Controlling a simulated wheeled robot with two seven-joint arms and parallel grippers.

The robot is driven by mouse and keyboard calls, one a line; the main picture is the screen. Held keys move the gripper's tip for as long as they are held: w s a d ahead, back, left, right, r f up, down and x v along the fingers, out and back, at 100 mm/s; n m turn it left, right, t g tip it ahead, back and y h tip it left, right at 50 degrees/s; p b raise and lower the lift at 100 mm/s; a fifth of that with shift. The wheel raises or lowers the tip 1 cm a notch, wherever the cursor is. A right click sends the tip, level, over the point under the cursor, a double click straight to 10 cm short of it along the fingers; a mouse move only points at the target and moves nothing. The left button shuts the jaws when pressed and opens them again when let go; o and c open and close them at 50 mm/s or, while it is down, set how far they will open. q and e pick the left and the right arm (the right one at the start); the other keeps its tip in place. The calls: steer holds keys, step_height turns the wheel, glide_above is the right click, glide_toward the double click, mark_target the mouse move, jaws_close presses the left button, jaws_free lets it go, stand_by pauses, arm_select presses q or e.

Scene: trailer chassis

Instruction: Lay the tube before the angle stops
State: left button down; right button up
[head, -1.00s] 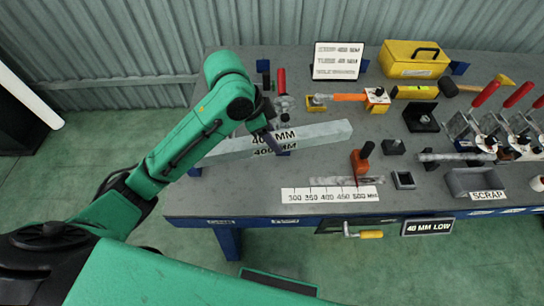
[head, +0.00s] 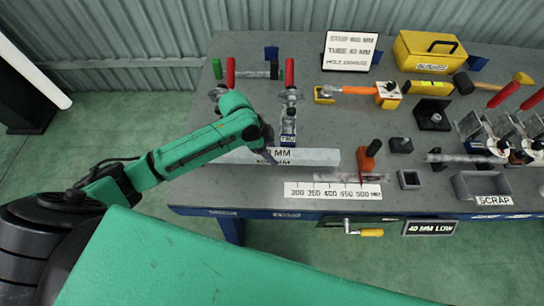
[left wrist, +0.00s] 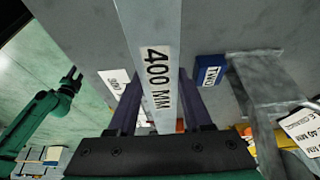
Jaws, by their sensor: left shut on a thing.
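The tube (head: 315,157) is a long grey square bar with a 400 MM label. It lies nearly level across the left part of the bench in the head view; I cannot tell whether it touches the top. My left gripper (head: 268,148) is shut on it. In the left wrist view the fingers (left wrist: 157,100) flank the tube (left wrist: 150,25) at its label. A blue block marked TWO (left wrist: 208,72) is beside it, by a grey metal piece (left wrist: 265,75). I cannot clearly make out the angle stops. My right gripper (left wrist: 72,80) is small in the wrist view, its opening unclear.
Red-handled clamps (head: 290,75) stand behind the tube. A ruler strip (head: 333,191) lies at the front edge, with an orange-and-black tool (head: 368,158) behind it. A scrap bin (head: 465,187) and more clamps are at right. The bench between tube and sign (head: 350,50) has some free room.

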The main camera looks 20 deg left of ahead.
arm_select(q)
step_height(320, 180, down, 3)
steer(key=shift+s+r, duration=0.1)
steer(key=shift+f, duration=0.25)
steer(key=shift+f, duration=0.1)
steer(key=shift+c, duration=1.6)
jaws_free()
steer(key=v, duration=1.2)
steer(key=shift+b, duration=0.3)
